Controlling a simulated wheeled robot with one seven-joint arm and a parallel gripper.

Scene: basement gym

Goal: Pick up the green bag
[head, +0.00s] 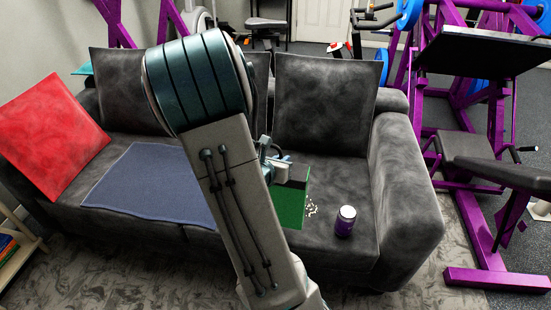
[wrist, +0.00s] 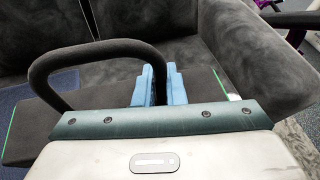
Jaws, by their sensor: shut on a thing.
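The green bag (head: 291,208) is on the right part of the grey sofa seat, partly hidden behind my arm in the head view. Its front is green and its upper part is dark. In the wrist view, only thin bright green edges (wrist: 221,84) show left and right of my gripper. My gripper (head: 272,150) is at the bag's top, largely covered by my arm.
A purple jar with a white lid (head: 345,221) stands right of the bag, with small white pieces (head: 311,208) between them. A blue mat (head: 150,185) and a red cushion (head: 50,130) are on the sofa's left. Purple gym equipment (head: 470,215) stands right of the sofa.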

